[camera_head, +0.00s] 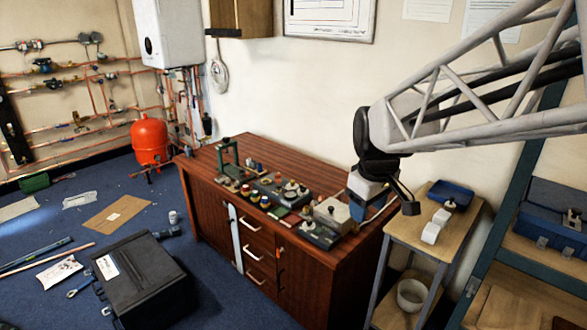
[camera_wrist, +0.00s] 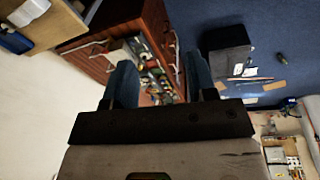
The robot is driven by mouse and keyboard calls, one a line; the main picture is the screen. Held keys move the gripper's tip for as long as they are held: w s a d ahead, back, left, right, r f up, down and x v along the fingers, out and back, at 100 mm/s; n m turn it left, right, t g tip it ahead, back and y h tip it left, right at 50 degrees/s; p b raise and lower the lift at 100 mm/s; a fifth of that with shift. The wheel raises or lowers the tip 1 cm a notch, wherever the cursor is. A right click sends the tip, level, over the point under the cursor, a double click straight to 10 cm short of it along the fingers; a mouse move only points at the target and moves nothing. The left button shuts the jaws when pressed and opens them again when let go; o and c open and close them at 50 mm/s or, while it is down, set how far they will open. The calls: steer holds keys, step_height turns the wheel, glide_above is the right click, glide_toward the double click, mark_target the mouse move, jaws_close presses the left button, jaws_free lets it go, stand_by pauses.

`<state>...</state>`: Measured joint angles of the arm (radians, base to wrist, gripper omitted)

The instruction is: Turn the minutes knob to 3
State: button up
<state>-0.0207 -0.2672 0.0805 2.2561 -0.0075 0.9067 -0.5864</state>
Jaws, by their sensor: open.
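Several small devices with knobs sit on the wooden cabinet top. One dark box with a pale knob (camera_head: 290,187) is near the middle. A pale box (camera_head: 331,210) and a dark box with knobs (camera_head: 319,235) are near the right front. I cannot tell which one carries the minutes knob; its markings and setting are too small to read. My gripper (camera_head: 358,212) is at the cabinet's right end, beside the pale box in the picture. In the wrist view my gripper (camera_wrist: 160,72) has its two blue fingers wide apart, with nothing held; the devices show between and beyond them.
The cabinet (camera_head: 212,160) also bears a green frame (camera_head: 228,152) and several small coloured pieces. A wooden stand (camera_head: 437,225) with a blue tray (camera_head: 450,194) is at right, near my arm. A black case (camera_head: 140,280) stands on the floor.

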steer(key=w+a+f+n, duration=0.25)
steer(key=w+n, duration=0.25)
steer(key=w, duration=0.9)
steer(key=n+g, duration=0.2)
steer(key=n, duration=1)
glide_above(309, 220)
steer(key=f, duration=2.8)
steer(key=shift+s+d, duration=0.1)
steer(key=shift+s, duration=0.1)
steer(key=shift+w+f+n, duration=0.3)
steer(key=shift+f+n, duration=0.1)
steer(key=shift+f, duration=0.1)
steer(key=shift+f, duration=3.9)
steer(key=shift+c, duration=0.2)
